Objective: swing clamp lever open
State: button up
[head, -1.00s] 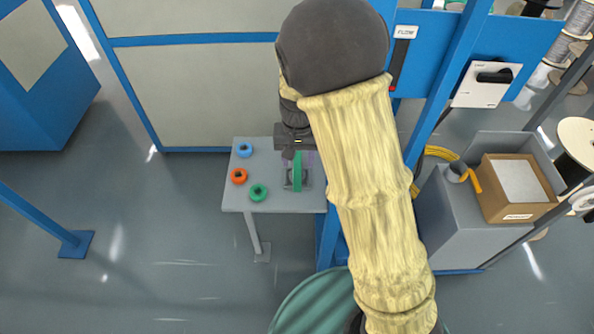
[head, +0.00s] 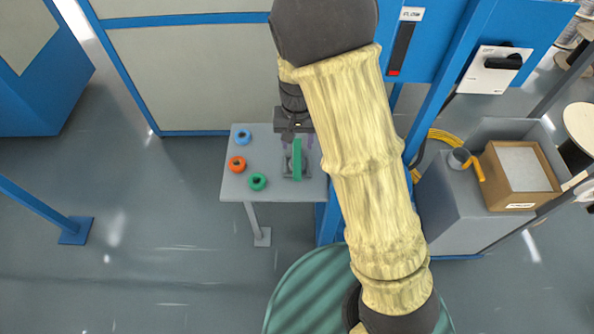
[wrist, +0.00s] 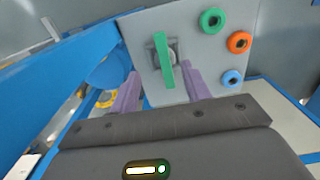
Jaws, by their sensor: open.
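In the wrist view the green lever (wrist: 163,62) stands between and beyond my gripper's two purple fingers. My gripper (wrist: 160,88) is open and empty, with a finger on each side of the lever's lower end as seen there. I cannot tell whether either finger touches it.
Blue (head: 243,137), orange (head: 237,164) and green (head: 257,181) rings lie on the table's left part. A blue post (head: 440,95) and a panel with a black rotary switch (head: 502,62) stand to the right. A cardboard box (head: 520,174) sits on a grey cabinet.

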aim_at(297, 174)
notch_tip(297, 174, down, 15)
jog(key=shift+f+p, duration=0.15)
jog(key=shift+p, duration=0.35)
jog(key=shift+w, duration=0.1)
grip_shut()
